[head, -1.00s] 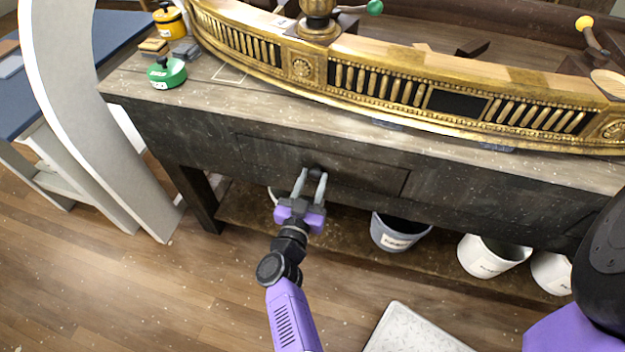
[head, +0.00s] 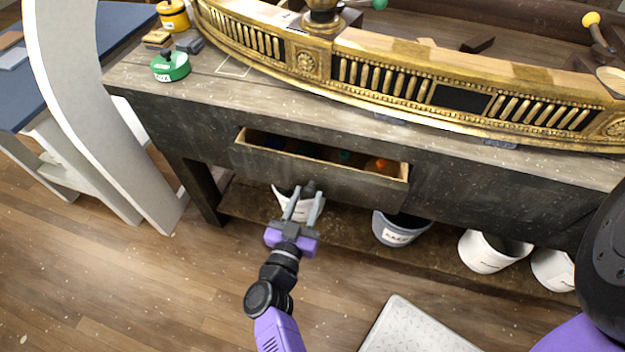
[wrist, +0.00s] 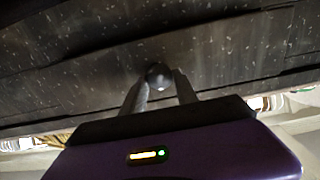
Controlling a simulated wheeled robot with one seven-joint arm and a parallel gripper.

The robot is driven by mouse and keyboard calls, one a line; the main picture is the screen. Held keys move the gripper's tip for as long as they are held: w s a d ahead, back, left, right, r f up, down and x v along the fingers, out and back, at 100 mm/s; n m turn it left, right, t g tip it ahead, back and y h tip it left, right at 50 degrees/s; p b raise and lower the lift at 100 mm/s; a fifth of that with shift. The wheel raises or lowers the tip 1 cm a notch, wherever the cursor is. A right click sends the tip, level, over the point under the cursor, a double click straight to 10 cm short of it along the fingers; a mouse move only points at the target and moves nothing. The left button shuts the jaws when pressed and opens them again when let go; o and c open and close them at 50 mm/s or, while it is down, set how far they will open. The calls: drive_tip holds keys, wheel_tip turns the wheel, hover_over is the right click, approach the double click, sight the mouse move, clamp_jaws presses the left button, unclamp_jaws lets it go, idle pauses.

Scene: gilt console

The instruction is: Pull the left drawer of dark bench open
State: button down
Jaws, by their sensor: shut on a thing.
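The dark bench (head: 440,185) has its left drawer (head: 300,175) partly open, sticking out from the front. Inside it, an orange round thing (head: 378,165) and some dark and teal items show; the front panel hides most of them. My gripper (head: 307,192) is in front of the drawer, its fingers shut on the drawer's dark round knob (head: 309,187). In the wrist view the knob (wrist: 158,76) sits between the two fingertips, against the drawer front.
A curved gilt piece (head: 390,80) lies along the bench top. A green tin (head: 170,67) stands at its left end. Buckets, including a grey one (head: 398,230) and a white one (head: 490,250), stand on the lower shelf.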

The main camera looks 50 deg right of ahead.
drive_tip(key=b+v, duration=0.1)
drive_tip(key=v, duration=1.7)
drive_tip(key=shift+b, duration=0.35)
drive_tip(key=shift+a, duration=0.15)
drive_tip(key=c, duration=1)
unclamp_jaws()
drive_tip(key=shift+o, duration=0.2)
drive_tip(key=b+v, duration=0.1)
drive_tip(key=v, duration=0.7)
drive_tip(key=shift+r, duration=0.1)
